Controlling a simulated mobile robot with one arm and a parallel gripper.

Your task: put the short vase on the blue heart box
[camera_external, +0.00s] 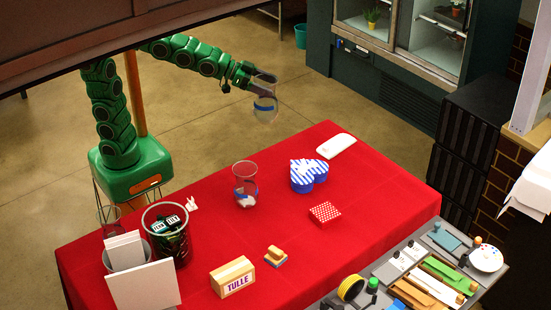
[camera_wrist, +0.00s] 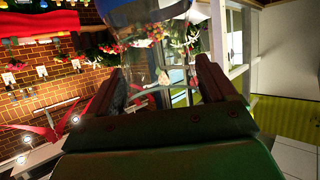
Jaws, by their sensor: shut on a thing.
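My gripper (camera_external: 252,82) is raised beyond the far edge of the red table, shut on a clear glass vase (camera_external: 265,105) with a blue band. The vase hangs in the air, roughly upright and apparently empty. In the wrist view my gripper (camera_wrist: 160,80) has its two fingers either side of the clear glass (camera_wrist: 150,40). The blue heart box (camera_external: 309,178), with blue and white stripes and a white bow on its lid, sits on the table, lower and to the right of the held vase. Nothing stands on the box except the bow.
Another glass vase (camera_external: 245,180) with pale contents stands left of the heart box. A red dotted box (camera_external: 325,213) and a white item (camera_external: 336,146) are near the heart box. A dark bin (camera_external: 167,240), white cards (camera_external: 143,287) and a TULLE box (camera_external: 232,277) stand at the left front.

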